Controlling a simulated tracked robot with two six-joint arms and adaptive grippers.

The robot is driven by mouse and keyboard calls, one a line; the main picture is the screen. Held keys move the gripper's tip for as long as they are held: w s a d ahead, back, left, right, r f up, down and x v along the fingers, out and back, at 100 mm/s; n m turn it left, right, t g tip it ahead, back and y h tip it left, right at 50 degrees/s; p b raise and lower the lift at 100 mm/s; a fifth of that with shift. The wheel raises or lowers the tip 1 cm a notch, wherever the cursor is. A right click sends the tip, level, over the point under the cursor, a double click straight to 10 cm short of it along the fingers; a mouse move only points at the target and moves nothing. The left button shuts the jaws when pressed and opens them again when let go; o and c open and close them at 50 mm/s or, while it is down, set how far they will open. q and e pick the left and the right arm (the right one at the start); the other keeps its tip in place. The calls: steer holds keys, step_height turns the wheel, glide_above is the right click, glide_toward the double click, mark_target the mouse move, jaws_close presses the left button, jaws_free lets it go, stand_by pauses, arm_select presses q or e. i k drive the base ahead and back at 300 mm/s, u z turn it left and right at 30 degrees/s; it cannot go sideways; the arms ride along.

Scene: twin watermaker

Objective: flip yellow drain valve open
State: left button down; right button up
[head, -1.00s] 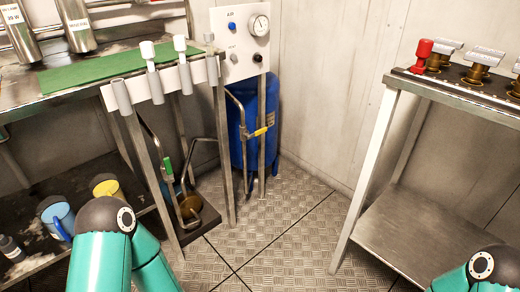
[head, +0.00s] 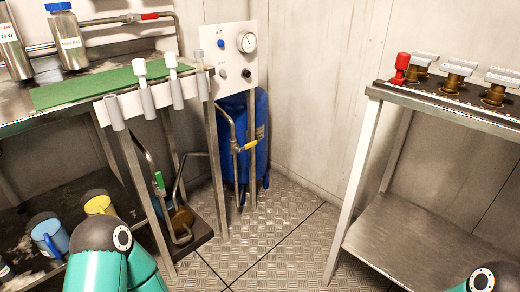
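The yellow drain valve handle (head: 250,145) sits on a thin metal pipe in front of the blue tank (head: 242,125), in the middle of the head view. The handle points to the right and slightly up, across the upright pipe. My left arm shows only as a teal and dark link at the bottom left, and my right arm only as a small part at the bottom right. Both grippers are outside the picture, so neither is near the valve in view.
A gauge panel (head: 228,58) stands above the tank. The left bench has a green mat (head: 105,84) and a lower shelf with mugs. A right bench (head: 440,106) holds brass valves and a red one (head: 401,66). Chequered floor (head: 265,235) between the benches is free.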

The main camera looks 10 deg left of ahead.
mark_target(248, 145)
steer(key=z, duration=0.35)
steer(key=i, duration=1.1)
steer(key=u, duration=0.4)
